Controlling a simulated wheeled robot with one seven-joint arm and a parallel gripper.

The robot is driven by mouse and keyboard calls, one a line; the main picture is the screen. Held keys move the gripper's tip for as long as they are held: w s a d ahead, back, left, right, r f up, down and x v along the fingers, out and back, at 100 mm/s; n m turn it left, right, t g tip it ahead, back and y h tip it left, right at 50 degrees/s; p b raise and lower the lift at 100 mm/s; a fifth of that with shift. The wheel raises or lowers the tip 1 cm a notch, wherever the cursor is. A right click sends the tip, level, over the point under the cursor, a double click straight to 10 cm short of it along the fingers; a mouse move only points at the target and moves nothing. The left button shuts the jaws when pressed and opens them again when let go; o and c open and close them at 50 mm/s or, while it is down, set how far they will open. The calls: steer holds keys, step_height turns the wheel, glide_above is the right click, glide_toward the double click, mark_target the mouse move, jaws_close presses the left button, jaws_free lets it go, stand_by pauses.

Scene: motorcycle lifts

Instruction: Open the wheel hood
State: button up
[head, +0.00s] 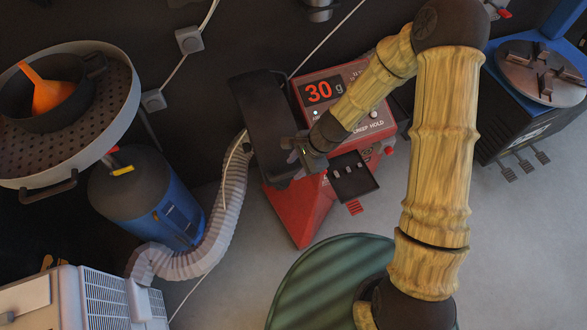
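The wheel hood (258,108) is a dark, curved cover on the left side of a red wheel balancer (312,210). The balancer has a lit display (320,92) reading 30 g. My arm comes in from the right across the balancer's front panel. My gripper (293,150) is at the lower right of the hood, very close to it. I cannot tell whether it touches the hood. Its fingers are small and dark against the dark hood, so their opening does not show clearly.
A black tray (352,177) juts out below my gripper. A ribbed grey hose (217,235) and a blue tank (150,200) stand left of the balancer. A tire-changer-like machine (540,85) is at the right. Grey floor is clear at lower right.

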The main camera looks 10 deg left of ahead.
steer(key=shift+x, duration=1.35)
steer(key=shift+c, duration=0.2)
jaws_close()
steer(key=shift+w+r, duration=0.1)
steer(key=shift+r, duration=0.05)
